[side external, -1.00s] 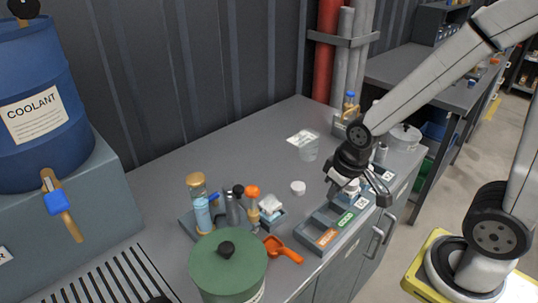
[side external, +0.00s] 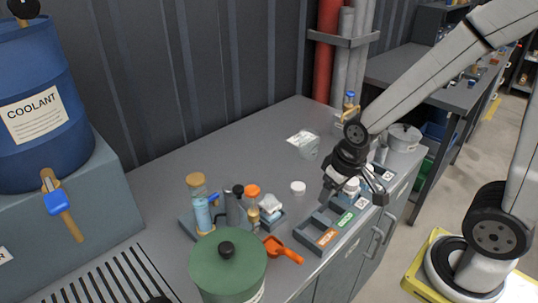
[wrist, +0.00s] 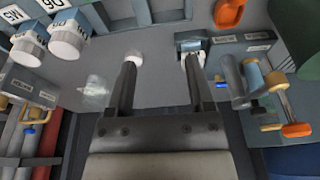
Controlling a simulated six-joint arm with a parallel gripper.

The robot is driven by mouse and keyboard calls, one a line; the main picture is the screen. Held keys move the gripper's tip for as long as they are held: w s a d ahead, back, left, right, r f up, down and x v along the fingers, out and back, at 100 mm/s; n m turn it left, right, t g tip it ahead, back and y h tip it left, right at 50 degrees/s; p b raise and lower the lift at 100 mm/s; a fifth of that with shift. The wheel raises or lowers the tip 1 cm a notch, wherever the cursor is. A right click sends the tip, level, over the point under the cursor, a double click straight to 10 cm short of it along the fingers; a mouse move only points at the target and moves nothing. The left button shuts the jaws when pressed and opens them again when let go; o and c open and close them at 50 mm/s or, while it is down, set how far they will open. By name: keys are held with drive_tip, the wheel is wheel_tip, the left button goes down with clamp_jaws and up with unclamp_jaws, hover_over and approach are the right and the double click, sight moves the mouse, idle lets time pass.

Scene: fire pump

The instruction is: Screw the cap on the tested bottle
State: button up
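A small round white cap (side external: 298,187) lies on the bench, left of my gripper in the side view. In the wrist view the cap (wrist: 133,54) shows just beyond the left fingertip. Two white-topped bottles (wrist: 68,42) (wrist: 28,48) stand at upper left in the wrist view. My gripper (side external: 354,194) is above the bench near the labelled tray. In the wrist view its fingers (wrist: 162,60) are wide apart with nothing between them. I cannot tell which bottle is tested.
The grey compartment tray (side external: 306,234) has orange and green labels along the bench's front edge. A rack of tools (side external: 188,224), an orange scoop (side external: 284,250) and a green lidded pot (side external: 228,275) stand at left. The bench behind the cap is mostly clear.

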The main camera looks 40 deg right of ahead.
drive_tip(key=o, duration=0.3)
drive_tip(key=shift+w+d+m, duration=0.2)
drive_tip(key=shift+w+m, duration=0.2)
drive_tip(key=shift+w, duration=0.1)
drive_tip(key=m+g, duration=0.3)
drive_tip(key=m, duration=1.2)
hover_over(299, 185)
wheel_tip(299, 185, down, 6)
drive_tip(key=shift+a+f, duration=0.1)
drive_tip(key=shift+f, duration=0.15)
drive_tip(key=shift+f, duration=0.15)
drive_tip(key=shift+f, duration=3.75)
drive_tip(key=c, duration=1.2)
drive_tip(key=shift+o, duration=0.2)
drive_tip(key=shift+r, duration=2.55)
drive_tip(key=shift+a, duration=0.1)
